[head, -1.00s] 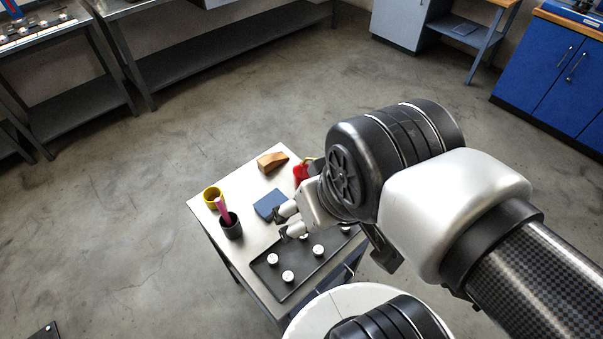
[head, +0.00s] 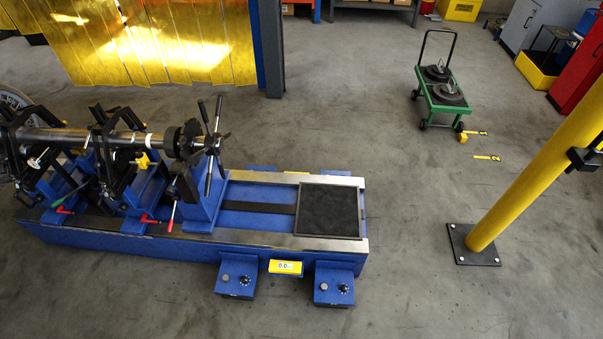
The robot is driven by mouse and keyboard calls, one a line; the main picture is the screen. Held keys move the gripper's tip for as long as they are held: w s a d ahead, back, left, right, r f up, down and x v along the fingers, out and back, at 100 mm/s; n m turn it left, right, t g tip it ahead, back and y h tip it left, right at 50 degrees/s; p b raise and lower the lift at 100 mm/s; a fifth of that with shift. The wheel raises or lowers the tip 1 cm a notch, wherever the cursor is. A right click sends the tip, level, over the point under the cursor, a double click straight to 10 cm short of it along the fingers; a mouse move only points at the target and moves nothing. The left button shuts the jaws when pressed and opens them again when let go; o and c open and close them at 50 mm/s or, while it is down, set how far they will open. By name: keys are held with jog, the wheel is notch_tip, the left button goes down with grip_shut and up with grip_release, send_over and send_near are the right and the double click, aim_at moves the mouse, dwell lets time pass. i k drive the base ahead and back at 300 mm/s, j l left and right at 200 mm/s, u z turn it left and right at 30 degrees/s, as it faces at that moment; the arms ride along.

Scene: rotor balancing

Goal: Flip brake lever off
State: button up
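The blue balancing machine (head: 190,244) stands at the left of the head view, with a dark rotor shaft (head: 75,137) lying across its stands. Short red handles sit lower down, one at the middle stand (head: 149,220) and one further left (head: 64,210). A green-gripped lever (head: 58,203) leans near the left one. No label shows which of these is the brake lever. My gripper is outside the view.
A multi-spoked handwheel (head: 213,140) stands at the shaft's right end. Two blue control boxes (head: 236,276) (head: 334,284) jut from the machine's front. A yellow post (head: 540,150) and a green cart (head: 441,93) stand right.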

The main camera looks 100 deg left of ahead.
aim_at(176, 198)
jog(key=u, duration=4.45)
jog(key=i+j+z, duration=0.1)
jog(key=i+z, duration=0.35)
jog(key=i, duration=0.8)
